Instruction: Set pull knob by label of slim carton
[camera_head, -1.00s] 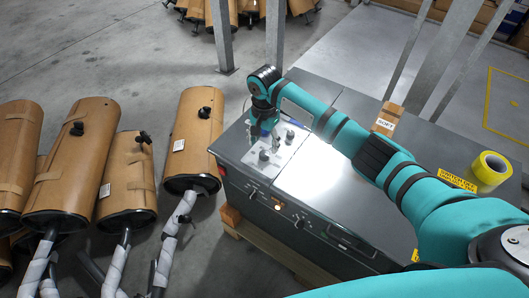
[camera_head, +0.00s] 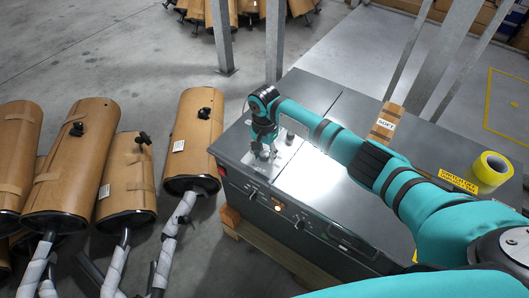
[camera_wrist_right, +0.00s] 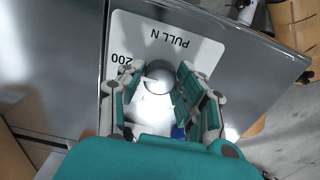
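The slim carton (camera_head: 386,122) is a narrow brown box with a white label reading "SOFT", lying on top of the grey cabinet (camera_head: 335,190). The pull knob (camera_wrist_right: 160,78) is round and grey, on a white panel (camera_wrist_right: 201,45) printed "PULL N" and "200". My right gripper (camera_head: 266,148) is low over that panel at the cabinet's left end. In the wrist view its fingers (camera_wrist_right: 158,82) are apart, one on each side of the knob; I cannot tell whether they touch it. In the head view the gripper hides the knob. My left gripper is not in view.
A yellow tape roll (camera_head: 491,169) and yellow warning labels (camera_head: 457,180) are at the cabinet's right end. Grey posts (camera_head: 275,40) rise behind the cabinet. The cabinet top's middle is bare.

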